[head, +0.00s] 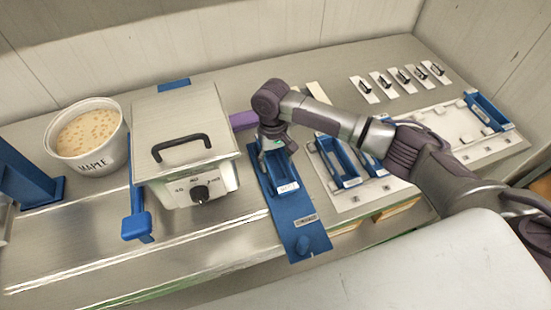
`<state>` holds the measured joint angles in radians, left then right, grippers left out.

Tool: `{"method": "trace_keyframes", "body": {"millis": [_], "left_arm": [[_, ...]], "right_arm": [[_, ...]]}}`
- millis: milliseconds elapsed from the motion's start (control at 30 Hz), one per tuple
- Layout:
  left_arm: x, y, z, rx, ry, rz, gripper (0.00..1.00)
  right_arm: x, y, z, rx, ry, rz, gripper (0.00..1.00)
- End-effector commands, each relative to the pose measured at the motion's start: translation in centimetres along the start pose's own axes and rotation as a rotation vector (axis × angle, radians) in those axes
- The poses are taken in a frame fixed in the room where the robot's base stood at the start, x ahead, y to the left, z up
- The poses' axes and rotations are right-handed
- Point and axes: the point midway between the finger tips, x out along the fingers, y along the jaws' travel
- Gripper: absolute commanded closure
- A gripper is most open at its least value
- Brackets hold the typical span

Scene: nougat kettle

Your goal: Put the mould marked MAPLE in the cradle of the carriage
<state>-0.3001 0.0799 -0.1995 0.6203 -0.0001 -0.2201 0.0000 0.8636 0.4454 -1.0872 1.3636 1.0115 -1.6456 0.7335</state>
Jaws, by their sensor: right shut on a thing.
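My right gripper (272,146) is shut on the far end of a blue mould (284,172), a narrow open trough with a white label on its near end. The label is too small to read. The mould is at a long blue plate (302,238) with a round knob and a small label, which looks like the carriage. Whether the mould rests on it or hangs just above cannot be told; the arm hides its far end. My left gripper is out of view.
A metal box (185,135) with a dial and black handle stands just left of the plate. Blue moulds (332,160) stand on a white board right of it, another (487,112) farther right. Several black-handled tools (403,76) lie at the back. A purple strip (243,121) shows behind the plate.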

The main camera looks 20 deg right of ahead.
Motion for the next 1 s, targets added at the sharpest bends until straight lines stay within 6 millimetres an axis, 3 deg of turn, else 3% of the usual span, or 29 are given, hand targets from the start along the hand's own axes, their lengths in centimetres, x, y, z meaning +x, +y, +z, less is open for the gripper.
{"method": "trace_keyframes", "body": {"millis": [100,133,267,500,600,1000], "left_arm": [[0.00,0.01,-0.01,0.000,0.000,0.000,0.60],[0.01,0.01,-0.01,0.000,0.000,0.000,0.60],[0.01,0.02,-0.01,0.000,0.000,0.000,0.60],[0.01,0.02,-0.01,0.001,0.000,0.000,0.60],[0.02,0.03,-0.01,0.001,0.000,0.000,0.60],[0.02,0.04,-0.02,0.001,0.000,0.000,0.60]], "right_arm": [[-0.07,-0.04,-0.03,0.000,0.001,-0.001,0.87],[-0.07,-0.04,-0.03,-0.001,0.001,-0.001,0.33],[-0.07,-0.04,-0.03,-0.001,0.001,-0.001,0.11],[-0.04,-0.04,-0.01,-0.001,0.001,-0.001,0.09],[0.04,-0.02,0.02,0.000,-0.001,0.000,0.00],[-0.01,-0.02,0.00,0.000,0.000,0.000,0.00]]}}
